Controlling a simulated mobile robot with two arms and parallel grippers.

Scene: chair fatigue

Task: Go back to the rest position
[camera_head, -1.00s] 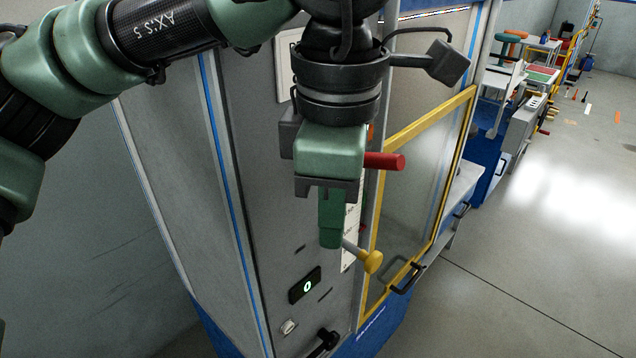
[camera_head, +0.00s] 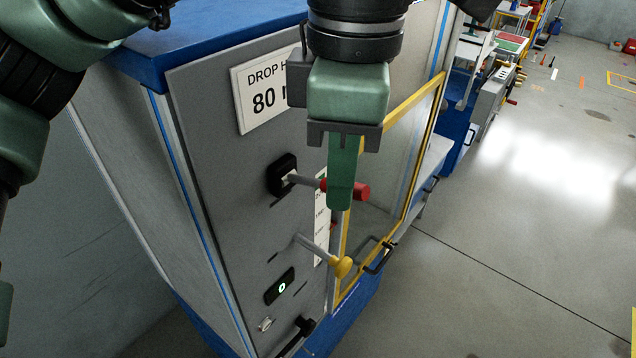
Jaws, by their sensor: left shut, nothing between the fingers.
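My left gripper (camera_head: 340,205) hangs from the top of the head view with its green fingers pointing down. It is shut and holds nothing. Its fingers are in front of the shaft of a lever with a red knob (camera_head: 361,191) on the grey machine panel (camera_head: 222,185); I cannot tell whether they touch. A second lever with a yellow knob (camera_head: 342,267) stands below the fingers. My right gripper is not in view.
A sign (camera_head: 262,92) on the panel is partly hidden by my gripper. A small display (camera_head: 280,287) and a black handle (camera_head: 297,334) are lower down. A yellow-framed door (camera_head: 390,170) stands to the right. The floor (camera_head: 520,220) at right is clear.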

